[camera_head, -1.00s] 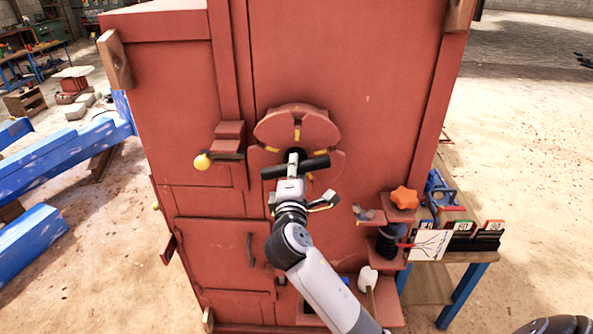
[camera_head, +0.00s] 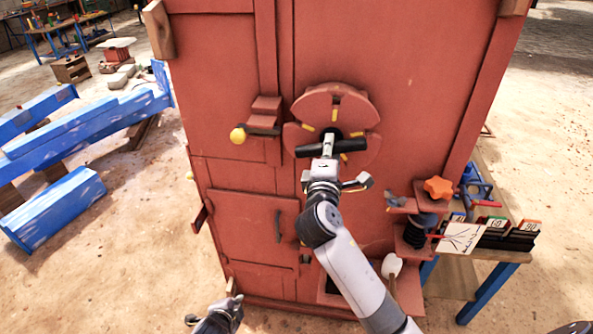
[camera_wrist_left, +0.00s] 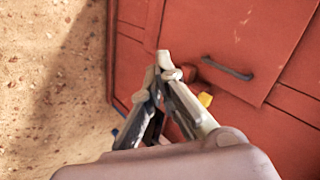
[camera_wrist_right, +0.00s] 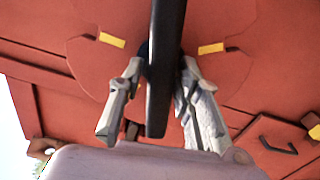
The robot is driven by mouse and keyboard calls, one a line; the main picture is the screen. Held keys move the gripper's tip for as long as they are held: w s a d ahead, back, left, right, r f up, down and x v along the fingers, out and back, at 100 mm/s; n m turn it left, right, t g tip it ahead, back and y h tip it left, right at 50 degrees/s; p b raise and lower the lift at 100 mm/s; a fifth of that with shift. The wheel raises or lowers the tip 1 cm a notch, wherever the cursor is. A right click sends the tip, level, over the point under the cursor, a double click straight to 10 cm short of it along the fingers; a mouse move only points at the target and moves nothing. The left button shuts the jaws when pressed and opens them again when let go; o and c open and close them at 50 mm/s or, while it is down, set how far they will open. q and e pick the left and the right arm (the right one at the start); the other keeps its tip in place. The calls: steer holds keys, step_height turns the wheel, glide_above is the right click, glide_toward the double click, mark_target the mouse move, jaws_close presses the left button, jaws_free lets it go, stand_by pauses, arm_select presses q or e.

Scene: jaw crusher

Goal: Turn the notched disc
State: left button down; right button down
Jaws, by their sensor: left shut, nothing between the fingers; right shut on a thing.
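The notched disc (camera_head: 322,106) is a red round plate with yellow marks on the front of the red cabinet. It faces me in the right wrist view (camera_wrist_right: 90,62). A black crossbar handle (camera_head: 354,146) stands out from its middle. My right gripper (camera_head: 328,150) is shut on this bar, with a finger on each side of it in the right wrist view (camera_wrist_right: 158,75). The gripper and bar hide part of the disc. My left gripper (camera_head: 212,318) is shut and empty, low in front of the cabinet's lower left. It also shows in the left wrist view (camera_wrist_left: 164,72).
A yellow-knobbed lever (camera_head: 238,135) sticks out left of the disc. A door handle (camera_head: 278,226) is below. An orange knob (camera_head: 438,188) sits on a small shelf at right, beside a blue-legged table (camera_head: 475,298). Blue beams (camera_head: 85,135) lie at left.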

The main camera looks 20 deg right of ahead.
steer(key=shift+w+a+f, duration=0.1)
steer(key=shift+a, duration=0.15)
arm_select(q)
steer(key=w+d+r+m+t+h, duration=0.1)
steer(key=w+d+r+m, duration=0.2)
steer(key=d+r+m, duration=0.5)
steer(key=w+d+r+m+t+h, duration=0.15)
steer(key=w+d+r, duration=0.25)
steer(key=r, duration=0.7)
steer(key=s+d+r+m+h, duration=0.25)
steer(key=d+r+m, duration=0.45)
steer(key=r+m, duration=0.55)
steer(key=w+d+r+n, duration=0.1)
steer(key=w+d, duration=0.4)
steer(key=w, duration=0.2)
steer(key=shift+w+t, duration=0.3)
steer(key=shift+t, duration=0.15)
